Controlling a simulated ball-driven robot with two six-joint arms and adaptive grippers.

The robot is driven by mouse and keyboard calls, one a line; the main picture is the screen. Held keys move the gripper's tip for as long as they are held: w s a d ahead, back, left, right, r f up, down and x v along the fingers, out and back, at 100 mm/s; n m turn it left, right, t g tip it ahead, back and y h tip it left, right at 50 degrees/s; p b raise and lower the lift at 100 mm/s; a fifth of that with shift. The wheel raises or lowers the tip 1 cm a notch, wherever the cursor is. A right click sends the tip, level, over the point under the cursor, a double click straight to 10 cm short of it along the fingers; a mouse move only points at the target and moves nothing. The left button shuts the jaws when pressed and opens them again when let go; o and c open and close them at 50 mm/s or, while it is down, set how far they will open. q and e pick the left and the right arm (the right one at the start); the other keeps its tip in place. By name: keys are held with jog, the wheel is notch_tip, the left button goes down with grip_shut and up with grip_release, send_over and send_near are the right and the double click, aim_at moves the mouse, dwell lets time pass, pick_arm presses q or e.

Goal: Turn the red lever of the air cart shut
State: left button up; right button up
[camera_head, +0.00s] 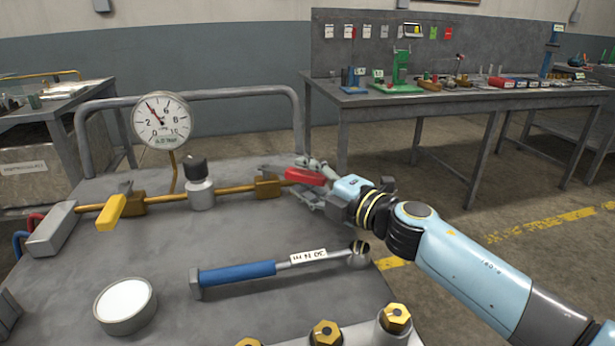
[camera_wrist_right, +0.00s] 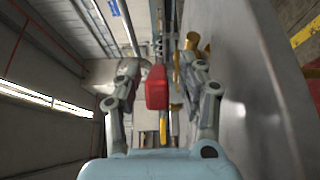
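The red lever (camera_head: 304,177) is at the right end of the brass pipe line (camera_head: 236,190) on the grey cart top, and seems to lie roughly along the pipe. My right gripper (camera_head: 316,178) is around it, coming in from the right. In the right wrist view the red lever (camera_wrist_right: 156,88) stands between the two spread fingers of my right gripper (camera_wrist_right: 160,68). Gaps show on both sides, wider on the right, so the gripper looks open. The lever's far end and pivot are partly hidden. My left gripper is not in view.
A yellow lever (camera_head: 111,212), a grey valve body with a black cap (camera_head: 200,187) and a pressure gauge (camera_head: 162,121) are along the pipe. A blue-handled torque wrench (camera_head: 238,274) and a round white-faced dish (camera_head: 125,303) lie in front. The cart's rail (camera_head: 235,93) runs behind.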

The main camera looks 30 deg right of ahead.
jog(key=v, duration=1.2)
dwell(0.3)
